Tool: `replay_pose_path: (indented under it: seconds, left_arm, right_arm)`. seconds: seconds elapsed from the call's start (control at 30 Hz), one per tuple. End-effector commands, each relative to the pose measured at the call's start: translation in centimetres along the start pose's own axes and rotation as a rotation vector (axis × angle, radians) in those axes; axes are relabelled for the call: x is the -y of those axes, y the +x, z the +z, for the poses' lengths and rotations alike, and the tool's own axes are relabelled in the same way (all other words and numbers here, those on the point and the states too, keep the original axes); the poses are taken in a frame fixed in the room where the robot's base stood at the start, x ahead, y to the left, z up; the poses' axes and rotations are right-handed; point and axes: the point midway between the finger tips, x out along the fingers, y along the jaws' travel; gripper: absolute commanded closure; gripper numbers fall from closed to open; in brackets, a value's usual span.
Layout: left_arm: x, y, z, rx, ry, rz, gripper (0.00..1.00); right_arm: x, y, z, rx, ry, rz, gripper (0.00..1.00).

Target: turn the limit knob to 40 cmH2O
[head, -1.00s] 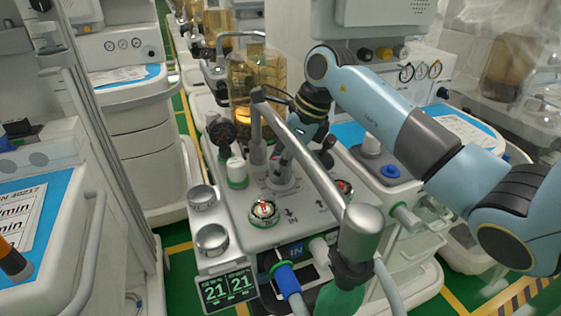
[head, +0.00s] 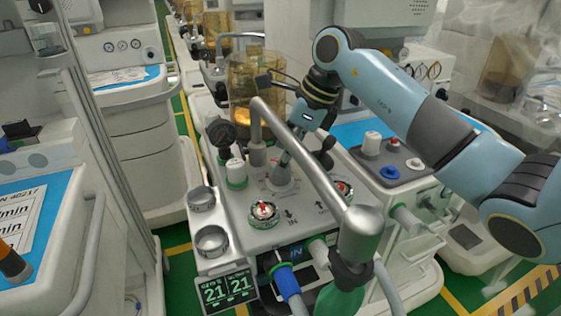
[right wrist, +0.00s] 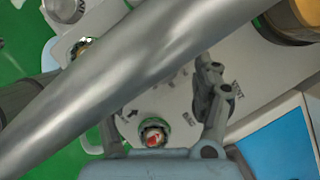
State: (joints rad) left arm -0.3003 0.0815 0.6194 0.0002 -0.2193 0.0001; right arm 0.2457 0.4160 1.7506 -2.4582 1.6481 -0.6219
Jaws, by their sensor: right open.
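The limit knob (head: 280,178) is a pale grey conical knob on the cart's top panel, with scale marks around its base. Its reading is too small to tell. My right gripper (head: 287,152) points down just above and behind the knob, its fingers open. The slanting metal tube passes close in front of it, and I cannot tell whether the fingers touch the knob. In the right wrist view the fingers of the right gripper (right wrist: 160,92) are apart; the tube hides part of the left finger and the panel between them. My left gripper is not in view.
The thick metal tube (head: 310,160) crosses over the panel close to the gripper. Round gauges (head: 264,214) lie in front of the knob. An amber canister (head: 256,90) is behind.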

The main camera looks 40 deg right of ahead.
Motion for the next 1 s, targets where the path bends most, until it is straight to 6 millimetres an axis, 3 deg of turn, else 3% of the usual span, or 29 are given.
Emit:
replay_pose_path:
  seconds: [0.2, 0.4, 1.0]
  left_arm:
    - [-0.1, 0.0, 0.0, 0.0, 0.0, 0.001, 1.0]
    - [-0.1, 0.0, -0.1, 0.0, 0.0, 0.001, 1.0]
    - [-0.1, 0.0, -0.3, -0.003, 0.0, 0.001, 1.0]
  right_arm:
    - [0.2, -5.1, 0.0, -0.001, -0.003, -0.007, 0.33]
    - [0.1, -8.1, 0.0, -0.001, -0.001, -0.004, 0.33]
    - [-0.3, -8.7, 0.4, 0.02, -0.001, 0.006, 0.33]
